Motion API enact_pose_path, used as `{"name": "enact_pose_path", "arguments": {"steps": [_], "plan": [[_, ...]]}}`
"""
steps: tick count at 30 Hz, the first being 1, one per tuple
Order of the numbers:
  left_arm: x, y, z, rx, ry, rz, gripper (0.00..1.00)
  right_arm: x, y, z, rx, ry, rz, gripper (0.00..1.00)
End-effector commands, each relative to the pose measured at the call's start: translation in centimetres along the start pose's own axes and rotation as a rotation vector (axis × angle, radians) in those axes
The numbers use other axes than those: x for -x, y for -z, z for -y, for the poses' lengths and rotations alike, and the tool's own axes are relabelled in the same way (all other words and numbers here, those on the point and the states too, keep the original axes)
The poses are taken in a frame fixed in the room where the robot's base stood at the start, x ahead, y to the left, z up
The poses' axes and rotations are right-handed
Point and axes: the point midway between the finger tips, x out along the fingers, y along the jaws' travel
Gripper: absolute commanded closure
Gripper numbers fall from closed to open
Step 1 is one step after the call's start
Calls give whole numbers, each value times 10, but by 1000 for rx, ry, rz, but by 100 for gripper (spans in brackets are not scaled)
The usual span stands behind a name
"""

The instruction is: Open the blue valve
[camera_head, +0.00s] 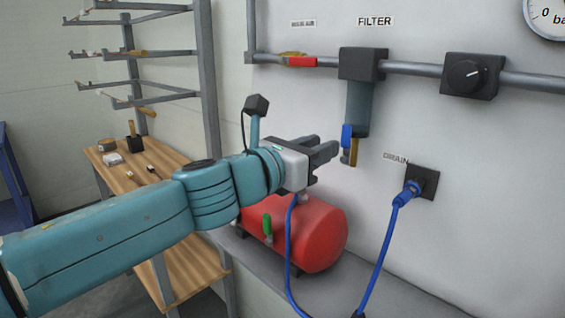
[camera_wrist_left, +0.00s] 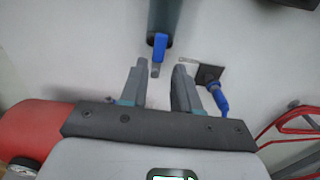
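The blue valve (camera_head: 347,137) is a small blue handle at the bottom of the filter's grey cylinder (camera_head: 358,105), with a brass-coloured piece hanging beside it. In the left wrist view the blue valve (camera_wrist_left: 159,46) sits ahead of the fingers, near the gap between them. My left gripper (camera_head: 332,153) is just left of and slightly below the valve in the head view, apart from it. Its two fingers (camera_wrist_left: 162,85) are spread with nothing between them. My right gripper is not in view.
A red tank (camera_head: 305,234) with a green handle stands below my left gripper. A blue hose (camera_head: 377,258) plugs into a dark wall socket (camera_head: 423,182) at right. A red-handled valve (camera_head: 301,62) and black knob (camera_head: 467,75) are on the pipe. A wooden bench (camera_head: 135,175) is left.

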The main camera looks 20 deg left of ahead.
Motion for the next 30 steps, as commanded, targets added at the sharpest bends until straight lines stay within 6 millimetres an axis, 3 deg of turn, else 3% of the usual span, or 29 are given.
{"name": "enact_pose_path", "arguments": {"steps": [6,12,17,30], "plan": [[58,-4,-1,-2,-4,2,69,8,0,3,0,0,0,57],[90,-3,-1,-2,-3,2,69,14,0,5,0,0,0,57],[99,-2,0,-2,-1,1,69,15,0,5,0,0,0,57],[100,-1,0,-2,-1,1,69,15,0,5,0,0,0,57]]}}
